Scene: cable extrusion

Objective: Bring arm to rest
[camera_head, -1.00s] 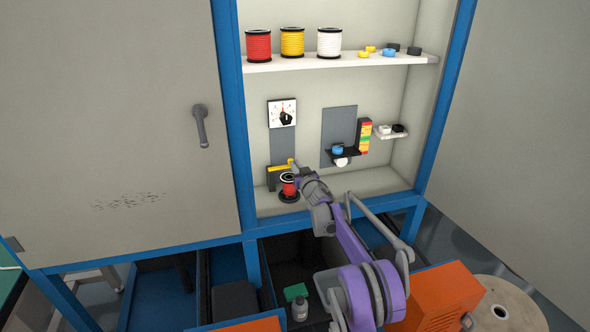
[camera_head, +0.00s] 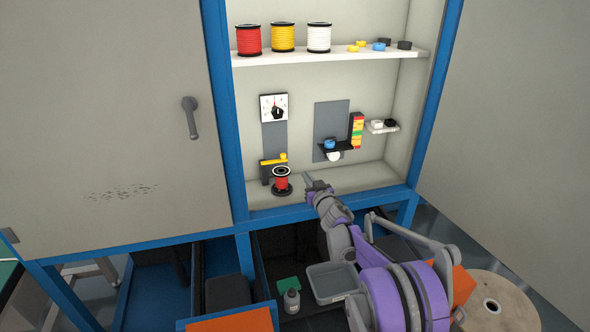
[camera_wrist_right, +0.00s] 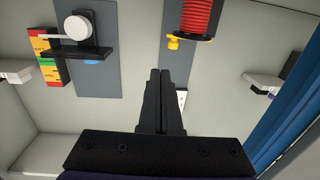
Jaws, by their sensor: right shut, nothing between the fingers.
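My right arm reaches up from the bottom right of the head view into the open cabinet. Its gripper (camera_head: 308,178) is just right of the red spool (camera_head: 281,180) on the cabinet floor, apart from it. In the right wrist view the two black fingers (camera_wrist_right: 160,78) lie together, with nothing between them. The red spool also shows in the right wrist view (camera_wrist_right: 200,18), at the top, clear of the fingers. My left gripper is not in these views.
A small black shelf (camera_head: 338,146) holds a blue piece. Several spools stand on the upper shelf (camera_head: 330,55). The cabinet's blue frame (camera_head: 290,217) edges the opening. A grey bin (camera_head: 332,283) sits below.

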